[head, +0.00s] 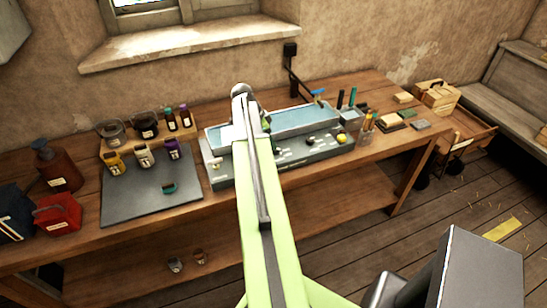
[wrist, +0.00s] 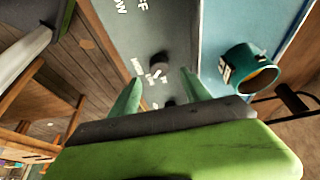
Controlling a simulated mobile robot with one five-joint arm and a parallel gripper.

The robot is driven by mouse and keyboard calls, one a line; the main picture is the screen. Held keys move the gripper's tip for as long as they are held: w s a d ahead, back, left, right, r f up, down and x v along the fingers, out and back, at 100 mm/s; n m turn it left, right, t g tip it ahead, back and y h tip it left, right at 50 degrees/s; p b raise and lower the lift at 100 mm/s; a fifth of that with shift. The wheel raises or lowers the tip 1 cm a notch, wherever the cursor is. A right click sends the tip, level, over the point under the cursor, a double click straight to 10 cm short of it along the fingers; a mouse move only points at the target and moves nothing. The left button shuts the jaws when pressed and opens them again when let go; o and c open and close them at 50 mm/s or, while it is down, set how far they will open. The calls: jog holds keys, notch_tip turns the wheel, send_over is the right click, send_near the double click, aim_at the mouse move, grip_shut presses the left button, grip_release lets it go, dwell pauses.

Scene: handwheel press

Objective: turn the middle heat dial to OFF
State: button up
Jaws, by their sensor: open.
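The heater unit (head: 318,147) is a long grey box with a blue-grey trough on the bench, with a sloped front panel. A dark dial (head: 308,140) shows right of my arm. In the wrist view a dark round dial (wrist: 160,62) stands on the grey panel beyond my fingertips, with white lettering beside it. A second dark dial (wrist: 170,102) is partly hidden by my gripper. I cannot tell which one is the middle dial, nor read its setting. My gripper (wrist: 160,88) is open, its green fingers spread and nothing visible held between them. In the head view my arm hides part of the panel.
A teal cup-like container (wrist: 236,60) with a white label lies close right of my fingers in the wrist view.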

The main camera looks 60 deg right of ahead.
jog(key=b+x, duration=0.3)
jog(key=x, duration=0.2)
jog(key=shift+s+d+f+b, duration=0.1)
jog(key=shift+f+b, duration=0.25)
jog(key=shift+b, duration=0.05)
jog(key=shift+r, duration=0.15)
jog(key=shift+c, duration=0.3)
